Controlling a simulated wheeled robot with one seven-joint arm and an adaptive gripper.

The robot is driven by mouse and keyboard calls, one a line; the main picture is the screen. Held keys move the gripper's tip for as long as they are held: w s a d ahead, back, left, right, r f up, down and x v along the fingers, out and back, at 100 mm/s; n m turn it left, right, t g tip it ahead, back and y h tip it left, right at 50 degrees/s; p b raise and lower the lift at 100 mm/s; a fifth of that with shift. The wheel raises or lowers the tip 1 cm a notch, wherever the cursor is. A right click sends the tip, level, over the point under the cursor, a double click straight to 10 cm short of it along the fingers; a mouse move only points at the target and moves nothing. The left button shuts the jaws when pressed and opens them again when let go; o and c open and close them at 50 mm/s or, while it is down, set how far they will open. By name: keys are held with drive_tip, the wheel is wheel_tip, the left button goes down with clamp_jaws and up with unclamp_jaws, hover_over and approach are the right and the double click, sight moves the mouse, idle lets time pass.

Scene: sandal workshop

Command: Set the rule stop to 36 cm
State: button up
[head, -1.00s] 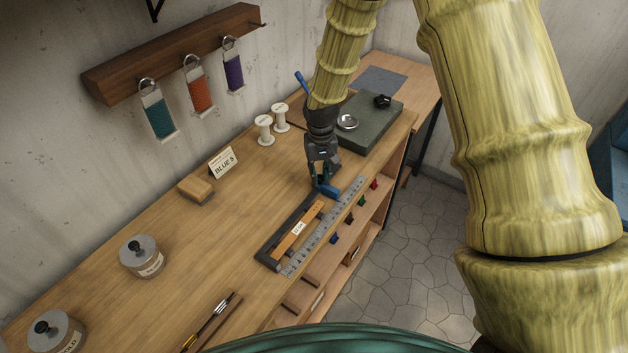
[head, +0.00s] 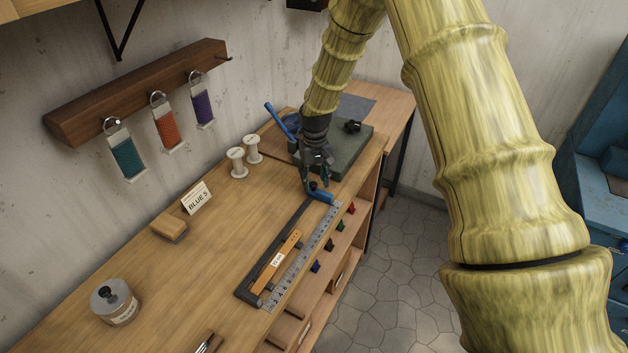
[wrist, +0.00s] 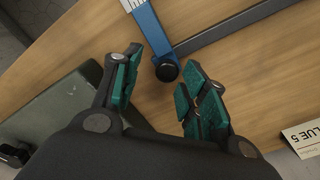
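The rule stop (head: 322,194) is a blue bar with a dark round knob, at the far end of the dark rail (head: 247,291). Its blue arm reaches across to the steel rule (head: 293,268) near the rule's far end. The scale at the stop is too small to read. In the wrist view the stop (wrist: 149,31) and its knob lie just beyond my fingertips. My gripper (head: 316,180) is open above the stop, its teal-padded fingers (wrist: 164,72) apart and empty. An orange strap (head: 275,263) with a white label lies between rail and rule.
A dark green slab (head: 350,150) stands beyond my gripper. Two white spools (head: 245,160), a wooden block (head: 169,227), a BLUE 5 card (head: 196,198) and a lidded jar (head: 116,303) stand on the bench.

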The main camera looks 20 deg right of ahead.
drive_tip(key=shift+a, duration=0.15)
drive_tip(key=shift+r, duration=0.2)
wheel_tip(320, 180, up, 12)
drive_tip(key=shift+f, duration=0.25)
drive_tip(key=shift+s, duration=0.1)
idle(0.5)
